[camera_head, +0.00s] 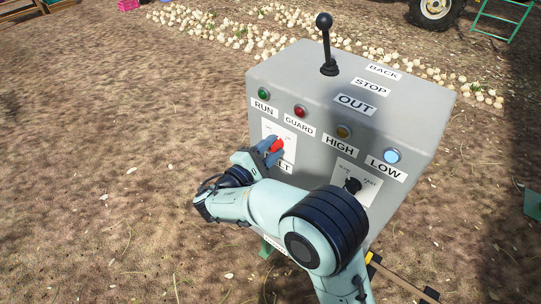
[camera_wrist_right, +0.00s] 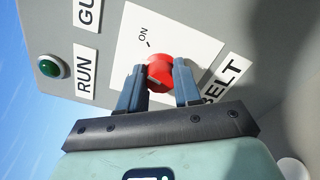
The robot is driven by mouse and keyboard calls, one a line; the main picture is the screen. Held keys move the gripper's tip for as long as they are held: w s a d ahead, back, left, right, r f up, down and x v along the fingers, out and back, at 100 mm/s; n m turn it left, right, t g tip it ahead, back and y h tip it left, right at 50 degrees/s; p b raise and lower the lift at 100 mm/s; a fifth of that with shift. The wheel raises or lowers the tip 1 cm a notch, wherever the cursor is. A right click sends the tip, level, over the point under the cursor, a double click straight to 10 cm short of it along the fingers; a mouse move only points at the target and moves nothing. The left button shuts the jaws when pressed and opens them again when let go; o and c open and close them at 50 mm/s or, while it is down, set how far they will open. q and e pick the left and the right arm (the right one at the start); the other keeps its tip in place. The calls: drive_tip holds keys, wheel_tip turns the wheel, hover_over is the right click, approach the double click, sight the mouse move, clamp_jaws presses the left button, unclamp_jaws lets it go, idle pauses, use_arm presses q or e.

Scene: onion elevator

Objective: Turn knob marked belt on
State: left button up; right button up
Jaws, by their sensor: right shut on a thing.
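The red belt knob (camera_head: 277,145) sits on a white plate (camera_head: 291,148) on the front of the grey control box (camera_head: 262,88), above the BELT label (camera_head: 283,167). My right gripper (camera_head: 268,153) is at the knob, coming from the lower left. In the right wrist view the red knob (camera_wrist_right: 159,72) is between the two blue fingers of my right gripper (camera_wrist_right: 159,80), which is shut on it. The ON mark (camera_wrist_right: 147,37) shows beyond the knob there. The fingers and knob cover part of the plate. My left gripper is not in view.
A black knob (camera_head: 352,185) is on a second plate to the right. A black lever (camera_head: 327,45) stands on top of the box. Green (camera_head: 264,93), red (camera_head: 299,111), amber (camera_head: 343,132) and pale blue (camera_head: 392,156) lamps line the front. Bare soil (camera_head: 100,120) lies left.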

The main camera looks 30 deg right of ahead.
drive_tip(key=shift+f+m+b, duration=0.25)
drive_tip(key=shift+m+b, duration=0.2)
drive_tip(key=shift+m, duration=0.05)
drive_tip(key=m+b, duration=0.3)
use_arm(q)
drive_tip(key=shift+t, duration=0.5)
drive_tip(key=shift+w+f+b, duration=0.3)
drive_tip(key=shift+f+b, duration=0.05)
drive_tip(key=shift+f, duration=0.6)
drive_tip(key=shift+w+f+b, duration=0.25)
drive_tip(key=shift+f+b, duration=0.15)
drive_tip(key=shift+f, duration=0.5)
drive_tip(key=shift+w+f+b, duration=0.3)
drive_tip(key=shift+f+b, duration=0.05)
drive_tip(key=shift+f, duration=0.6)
use_arm(e)
drive_tip(key=shift+r+m, duration=0.1)
drive_tip(key=shift+m, duration=1.1)
drive_tip(key=o, duration=1.1)
drive_tip(key=shift+c, duration=0.2)
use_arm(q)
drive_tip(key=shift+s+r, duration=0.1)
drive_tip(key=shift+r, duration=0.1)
use_arm(e)
drive_tip(key=v, duration=1.3)
drive_tip(key=shift+a, duration=0.2)
drive_tip(key=shift+s, duration=0.15)
